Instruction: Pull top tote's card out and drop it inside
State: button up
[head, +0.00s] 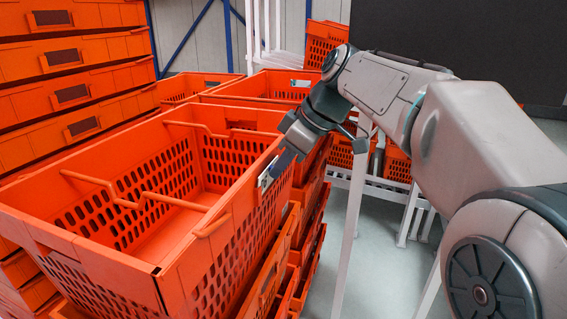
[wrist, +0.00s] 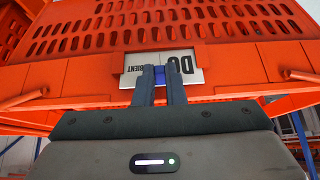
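The top tote (head: 110,255) is an open, empty orange crate with perforated walls, on a stack at the front. Its white card (head: 268,174) sits in a holder on the outside of its right wall. In the wrist view the card (wrist: 190,66) shows large dark letters and a blue piece at its middle. My gripper (head: 272,172) is at the card from outside the tote. In the wrist view my gripper's fingertips (wrist: 160,75) are close together, with the blue piece between them, and appear shut on it. The fingers hide part of the card.
More orange totes (head: 65,65) are stacked high at the left. Other totes (head: 265,86) stand behind the top tote. White frame posts (head: 352,190) stand to the right, below my arm. Grey floor (head: 385,275) shows there.

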jog(key=shift+r, duration=0.1)
jog(key=r+p, duration=0.1)
jog(key=r, duration=0.1)
jog(key=r+p, duration=0.3)
jog(key=shift+s+d+r+p, duration=0.15)
jog(key=shift+d+r+p, duration=0.15)
jog(key=shift+r, duration=0.1)
dwell(0.5)
dwell(0.3)
